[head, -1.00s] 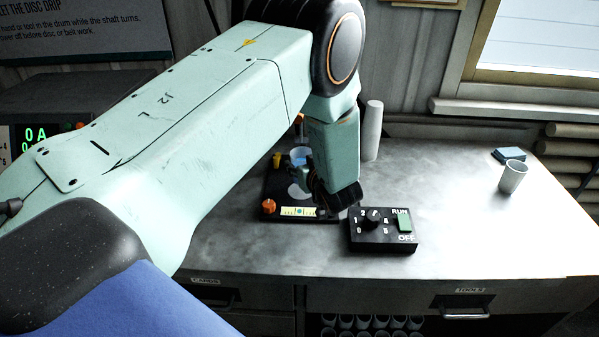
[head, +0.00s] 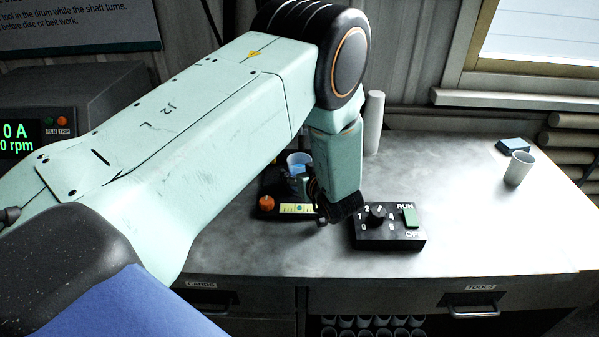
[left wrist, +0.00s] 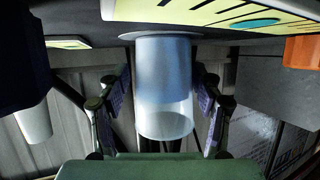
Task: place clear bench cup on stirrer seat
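The clear bench cup (head: 298,162), with bluish contents, is partly hidden behind my left arm in the head view. The pale disc of the stirrer seat (left wrist: 126,36) shows at the cup's base, off to one side; I cannot tell whether cup and seat touch. The black stirrer has an orange knob (head: 266,203) and a yellow scale (head: 298,208). My right gripper is not in view.
A black control box (head: 388,235) with a dial and green switch stands close right of my left gripper. A white cup (head: 519,170) and a blue block (head: 512,146) are at the right. A white cylinder (head: 374,122) stands behind. The bench's right half is mostly clear.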

